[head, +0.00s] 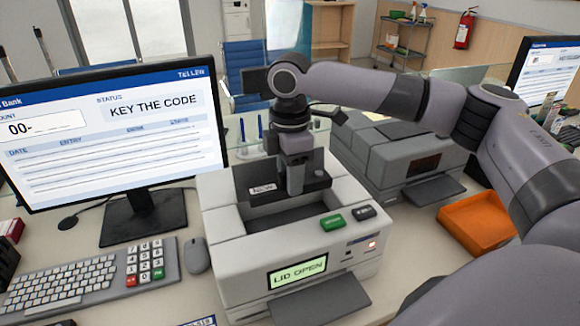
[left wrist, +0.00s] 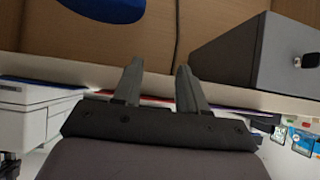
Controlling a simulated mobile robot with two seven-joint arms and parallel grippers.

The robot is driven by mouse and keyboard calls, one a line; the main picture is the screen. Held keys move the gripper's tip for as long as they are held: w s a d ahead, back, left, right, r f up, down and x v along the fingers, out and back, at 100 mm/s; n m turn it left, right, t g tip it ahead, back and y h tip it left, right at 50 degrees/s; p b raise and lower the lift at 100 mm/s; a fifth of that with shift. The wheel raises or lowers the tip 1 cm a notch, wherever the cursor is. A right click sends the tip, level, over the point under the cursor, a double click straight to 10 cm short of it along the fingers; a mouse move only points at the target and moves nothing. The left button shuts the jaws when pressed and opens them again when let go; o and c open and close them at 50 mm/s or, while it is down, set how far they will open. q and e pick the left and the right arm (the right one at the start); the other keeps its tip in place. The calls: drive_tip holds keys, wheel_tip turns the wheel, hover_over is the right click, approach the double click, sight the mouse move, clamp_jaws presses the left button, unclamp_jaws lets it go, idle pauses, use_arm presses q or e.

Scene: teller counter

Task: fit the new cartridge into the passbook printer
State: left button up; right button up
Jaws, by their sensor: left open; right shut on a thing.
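The passbook printer (head: 235,253) stands on the counter in the middle of the head view. Its top bay is open and its display (head: 297,271) reads "LID OPEN". My right gripper (head: 294,188) points down over the bay, shut on a dark cartridge (head: 262,190) with a "NEW" label. The cartridge is at the back part of the bay; I cannot tell whether it is seated. My left gripper (left wrist: 157,85) shows only in the left wrist view, with its two fingers apart and nothing between them.
A monitor (head: 105,125) reading "KEY THE CODE", a keyboard (head: 62,285), a keypad (head: 146,262) and a mouse (head: 197,256) stand left of the printer. A second grey machine (head: 385,160) and an orange tray (head: 476,226) are to the right. A dark box (left wrist: 262,52) is near my left gripper.

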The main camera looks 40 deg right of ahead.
drive_tip(key=shift+f, duration=3.7)
drive_tip(key=o, duration=1.2)
drive_tip(key=shift+r, duration=0.1)
drive_tip(key=shift+w+r, duration=0.1)
